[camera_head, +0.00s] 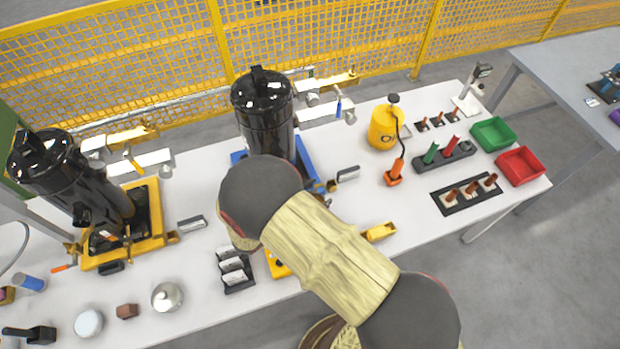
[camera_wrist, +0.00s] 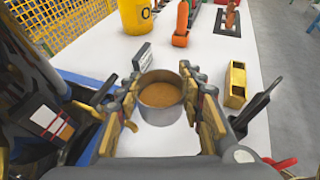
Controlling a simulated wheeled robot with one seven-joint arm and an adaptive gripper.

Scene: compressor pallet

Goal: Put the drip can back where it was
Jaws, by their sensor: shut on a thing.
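In the wrist view, the drip can (camera_wrist: 160,94) is a small round metal can with brown content inside. It sits between the two fingers of my gripper (camera_wrist: 163,86), which is shut on it. The can looks roughly upright, with the white table around it; whether its base touches the table I cannot tell. In the head view, my arm covers the can and the gripper. A black cylinder (camera_head: 266,112) on a blue frame (camera_head: 306,160) stands just behind my arm there.
A yellow open-topped block (camera_wrist: 236,84) lies right of the can, also in the head view (camera_head: 379,232). A small grey-black plate (camera_wrist: 142,56) stands behind it. A yellow canister (camera_head: 384,128), orange tool (camera_head: 394,174) and green bin (camera_head: 492,134) and red bin (camera_head: 520,166) are farther right.

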